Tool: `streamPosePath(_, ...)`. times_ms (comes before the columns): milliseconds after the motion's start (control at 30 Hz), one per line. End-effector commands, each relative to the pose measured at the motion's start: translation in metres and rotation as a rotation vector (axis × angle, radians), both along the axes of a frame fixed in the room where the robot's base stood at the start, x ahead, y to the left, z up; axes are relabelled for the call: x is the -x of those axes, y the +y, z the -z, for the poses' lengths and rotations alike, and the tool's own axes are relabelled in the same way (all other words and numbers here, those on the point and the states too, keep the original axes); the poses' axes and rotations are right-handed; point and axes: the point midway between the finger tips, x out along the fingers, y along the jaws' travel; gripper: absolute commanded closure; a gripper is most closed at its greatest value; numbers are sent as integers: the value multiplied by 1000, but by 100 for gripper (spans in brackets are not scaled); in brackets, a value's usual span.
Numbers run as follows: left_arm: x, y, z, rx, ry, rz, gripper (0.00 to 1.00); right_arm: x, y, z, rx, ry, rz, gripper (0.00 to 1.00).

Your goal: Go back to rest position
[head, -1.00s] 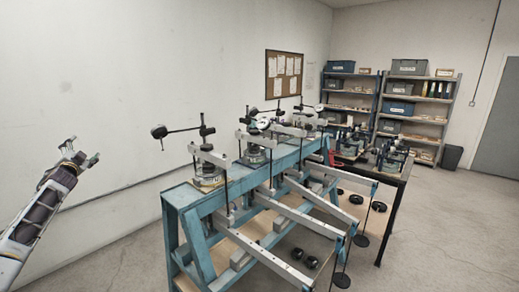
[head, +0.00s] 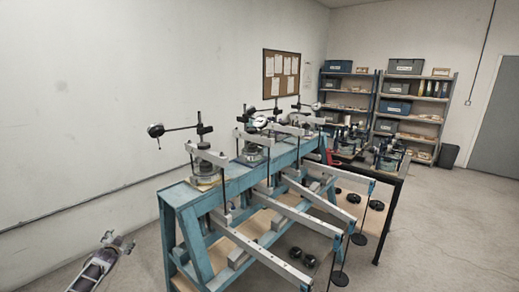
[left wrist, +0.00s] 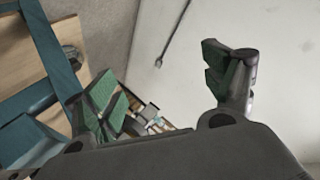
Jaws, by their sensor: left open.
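My left gripper (head: 118,240) is low at the left of the head view, over the floor and to the left of the blue lever frame (head: 183,198). In the left wrist view its two green-padded fingers (left wrist: 165,95) stand wide apart with nothing between them. The gripper is clear of the frame. My right gripper does not show in either view.
The blue frame carries several grey lever arms (head: 262,255) with hanging rods and dial gauges (head: 156,131). Floor (head: 440,235) is free at the right.

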Motion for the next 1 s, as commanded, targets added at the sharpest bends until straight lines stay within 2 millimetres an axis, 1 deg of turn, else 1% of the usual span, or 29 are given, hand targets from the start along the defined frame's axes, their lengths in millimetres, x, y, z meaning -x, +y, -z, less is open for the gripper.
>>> streamPosePath(33,8,-9,23,18,22,1,16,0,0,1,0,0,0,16)
streamPosePath(100,19,-19,49,41,51,1,16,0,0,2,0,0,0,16)
streamPosePath(267,47,-44,109,91,114,1,16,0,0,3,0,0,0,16)
streamPosePath(400,75,-66,159,130,171,-1,16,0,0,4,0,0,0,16)
streamPosePath(467,88,-76,179,145,196,-1,16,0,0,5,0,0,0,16)
streamPosePath(500,98,-83,193,156,213,0,16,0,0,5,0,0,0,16)
streamPosePath(567,111,-93,213,169,237,0,16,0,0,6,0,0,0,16)
streamPosePath(600,121,-100,226,179,254,0,16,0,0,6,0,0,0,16)
streamPosePath(667,136,-110,245,194,279,0,16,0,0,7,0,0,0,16)
streamPosePath(800,173,-135,288,225,337,0,16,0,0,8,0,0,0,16)
streamPosePath(967,219,-163,332,263,401,-1,16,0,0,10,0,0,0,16)
streamPosePath(1000,231,-171,343,273,418,-1,16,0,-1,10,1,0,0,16)
